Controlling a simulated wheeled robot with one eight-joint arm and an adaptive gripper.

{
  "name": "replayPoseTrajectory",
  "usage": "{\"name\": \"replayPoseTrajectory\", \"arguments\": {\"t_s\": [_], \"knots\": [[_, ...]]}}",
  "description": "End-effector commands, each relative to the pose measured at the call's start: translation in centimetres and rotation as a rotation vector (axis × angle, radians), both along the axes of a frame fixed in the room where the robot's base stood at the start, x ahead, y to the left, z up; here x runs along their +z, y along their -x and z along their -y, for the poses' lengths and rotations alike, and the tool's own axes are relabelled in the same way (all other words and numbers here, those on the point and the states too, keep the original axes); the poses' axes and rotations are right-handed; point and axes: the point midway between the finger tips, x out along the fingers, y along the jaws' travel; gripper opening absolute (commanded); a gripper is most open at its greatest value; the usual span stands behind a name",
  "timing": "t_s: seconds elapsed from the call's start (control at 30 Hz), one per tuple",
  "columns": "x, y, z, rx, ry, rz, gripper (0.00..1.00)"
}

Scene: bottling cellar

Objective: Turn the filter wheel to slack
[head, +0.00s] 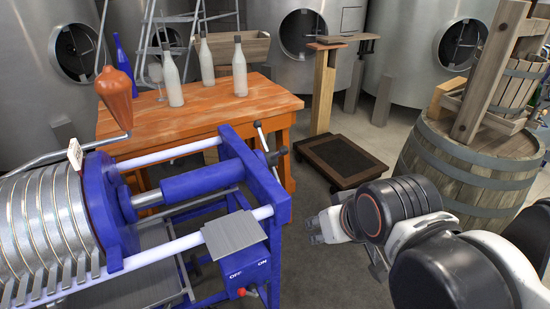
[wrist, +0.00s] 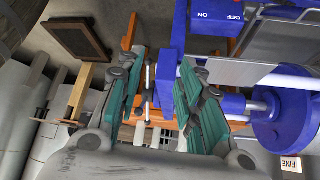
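The filter press has a blue end frame (head: 262,185) and a ribbed metal plate stack (head: 45,230). Its wheel appears as a crossed bar handle (head: 268,150) with dark ends on the frame's outer side. In the wrist view, the pale bars with dark ends (wrist: 150,78) show between my fingers, beyond their tips. My gripper (head: 316,230) is right of the blue frame in the head view, apart from the handle. In the wrist view my gripper (wrist: 163,65) is open, with teal pads apart and nothing held. I cannot tell the wheel's setting.
An OFF/ON switch box (head: 245,272) sits under a grey plate (head: 232,235) on the press. An orange table (head: 205,100) with bottles stands behind. A dark low platform (head: 342,160) and a wooden barrel (head: 465,170) stand to the right. Floor between is clear.

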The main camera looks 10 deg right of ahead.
Motion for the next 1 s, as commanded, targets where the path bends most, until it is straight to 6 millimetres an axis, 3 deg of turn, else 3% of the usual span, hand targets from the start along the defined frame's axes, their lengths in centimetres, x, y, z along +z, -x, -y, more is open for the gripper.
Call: {"name": "replayPoseTrajectory", "arguments": {"t_s": [0.27, 0.6, 0.8, 1.0], "knots": [[4.9, -4.0, 0.0, 0.009, -0.004, -0.071, 0.33], [10.8, -12.6, 0.2, 0.036, -0.016, -0.212, 0.33], [12.5, -18.0, 0.4, 0.054, -0.026, -0.295, 0.33], [13.0, -23.4, 0.7, 0.076, -0.04, -0.376, 0.33]]}}
